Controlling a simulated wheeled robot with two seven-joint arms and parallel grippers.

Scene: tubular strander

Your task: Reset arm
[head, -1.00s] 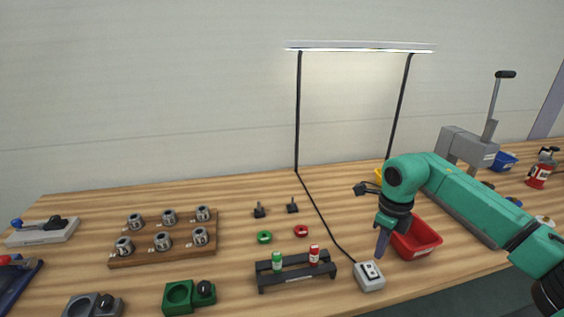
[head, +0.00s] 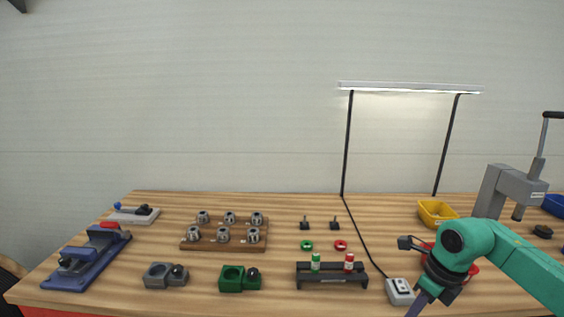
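My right arm comes in from the right edge in green. Its gripper (head: 417,303) points down at the front edge of the wooden table (head: 280,283), just right of a small white switch box (head: 400,291). The gripper is seen edge-on and partly cut off by the bottom of the picture, so I cannot tell whether it is open or shut. A red bin (head: 470,271) is partly hidden behind my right arm. My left gripper is not in view.
A wooden block with several metal cylinders (head: 223,235) stands left of centre. A black rack (head: 331,273) holds a green and a red bottle. Green (head: 239,279) and grey (head: 160,275) fixtures, a blue device (head: 88,258), a yellow bin (head: 437,212), a grey press (head: 505,190) and a lamp (head: 409,88) stand around.

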